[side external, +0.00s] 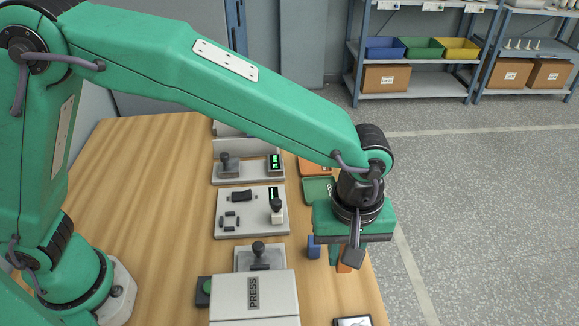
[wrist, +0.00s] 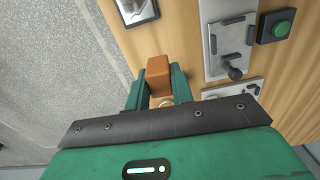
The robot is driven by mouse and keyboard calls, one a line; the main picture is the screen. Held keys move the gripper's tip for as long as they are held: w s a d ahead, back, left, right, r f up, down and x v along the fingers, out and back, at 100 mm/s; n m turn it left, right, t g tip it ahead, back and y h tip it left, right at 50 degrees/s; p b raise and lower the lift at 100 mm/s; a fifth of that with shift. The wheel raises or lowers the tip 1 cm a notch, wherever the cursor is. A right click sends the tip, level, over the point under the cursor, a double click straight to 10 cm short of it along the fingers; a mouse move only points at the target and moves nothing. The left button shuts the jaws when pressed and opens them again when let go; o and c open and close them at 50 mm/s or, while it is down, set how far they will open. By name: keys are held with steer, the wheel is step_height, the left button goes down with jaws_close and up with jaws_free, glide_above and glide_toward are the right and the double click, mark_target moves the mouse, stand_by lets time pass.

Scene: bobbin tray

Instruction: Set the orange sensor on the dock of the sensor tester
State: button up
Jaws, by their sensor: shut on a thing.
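The orange sensor (side external: 345,267) is a small block under my gripper (side external: 342,257) in the side view, partly hidden by the fingers. In the wrist view the sensor (wrist: 159,68) sits between the two green fingers of my gripper (wrist: 159,80), which is shut on it. I cannot tell whether it touches the table. A grey panel (side external: 262,230) with a green display, a lever and several small dark corner pieces (side external: 231,221) lies left of my gripper; it looks like the sensor tester with its dock. The corner pieces enclose a bare patch.
A blue block (side external: 313,247) stands just left of the sensor. A PRESS machine (side external: 282,284) is in front of the panel and another display unit (side external: 222,177) behind it. Orange (side external: 309,169) and green (side external: 316,188) trays lie behind my gripper. The table's left part is clear.

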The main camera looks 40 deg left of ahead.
step_height(320, 180, up, 4)
steer(key=shift+f, duration=0.1)
steer(key=a, duration=2.9)
steer(key=shift+n, duration=0.3)
steer(key=f, duration=0.8)
steer(key=shift+s+d+f, duration=0.2)
steer(key=shift+s+d, duration=0.05)
steer(key=shift+s, duration=0.15)
steer(key=shift+f, duration=0.75)
steer(key=shift+f, duration=0.1)
steer(key=shift+f, duration=1.1)
steer(key=shift+f, duration=0.95)
